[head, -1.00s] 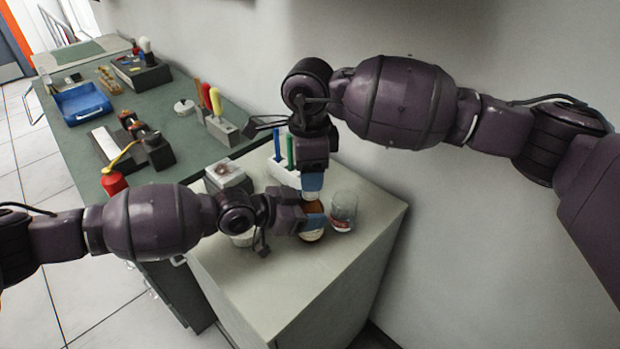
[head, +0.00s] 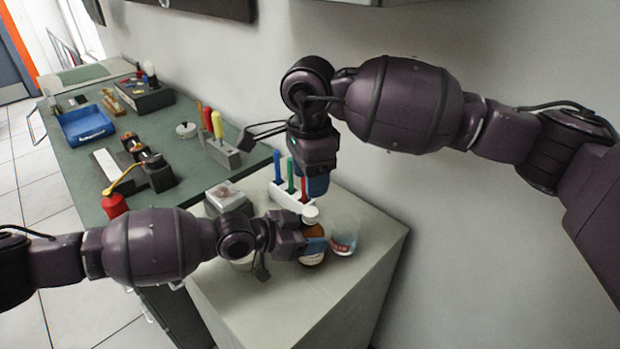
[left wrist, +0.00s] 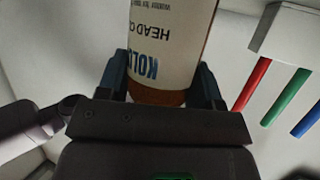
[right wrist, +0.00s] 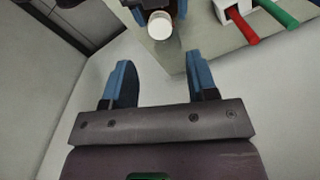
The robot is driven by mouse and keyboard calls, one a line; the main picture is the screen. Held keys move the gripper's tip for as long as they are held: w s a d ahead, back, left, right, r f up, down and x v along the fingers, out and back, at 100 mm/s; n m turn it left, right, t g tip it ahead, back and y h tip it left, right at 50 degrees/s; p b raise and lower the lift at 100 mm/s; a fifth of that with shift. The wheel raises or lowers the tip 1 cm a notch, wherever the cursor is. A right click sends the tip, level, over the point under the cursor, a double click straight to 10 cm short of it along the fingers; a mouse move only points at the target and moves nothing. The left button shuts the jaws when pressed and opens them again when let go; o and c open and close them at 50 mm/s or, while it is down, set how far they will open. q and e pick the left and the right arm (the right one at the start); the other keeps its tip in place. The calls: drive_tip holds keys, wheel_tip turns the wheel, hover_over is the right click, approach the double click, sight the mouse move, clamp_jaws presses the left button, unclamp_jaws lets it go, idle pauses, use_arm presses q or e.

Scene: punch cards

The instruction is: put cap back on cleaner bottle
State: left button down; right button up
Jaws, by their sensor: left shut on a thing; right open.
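The cleaner bottle (head: 313,258) is brown with a white label and stands upright near the middle of the pale cabinet top. Its label shows upside down in the left wrist view (left wrist: 170,45). The white cap (head: 310,214) sits on the bottle's neck and also shows from above in the right wrist view (right wrist: 160,25); how tightly it sits cannot be told. My left gripper (head: 313,242) is shut around the bottle's body, one finger on each side (left wrist: 160,88). My right gripper (head: 316,184) is open and empty, above and apart from the cap (right wrist: 160,82).
A clear glass beaker (head: 344,236) stands close right of the bottle. A white rack (head: 285,198) with blue, green and red pens is behind it. The front of the cabinet top (head: 265,305) is clear.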

sight(311, 211)
drive_tip(key=shift+f, duration=4.05)
drive_tip(key=shift+c, duration=0.5)
drive_tip(key=c, duration=0.8)
drive_tip(key=shift+m, duration=1.7)
drive_tip(key=shift+c, duration=0.2)
drive_tip(key=o, duration=1)
drive_tip(key=shift+r, duration=0.15)
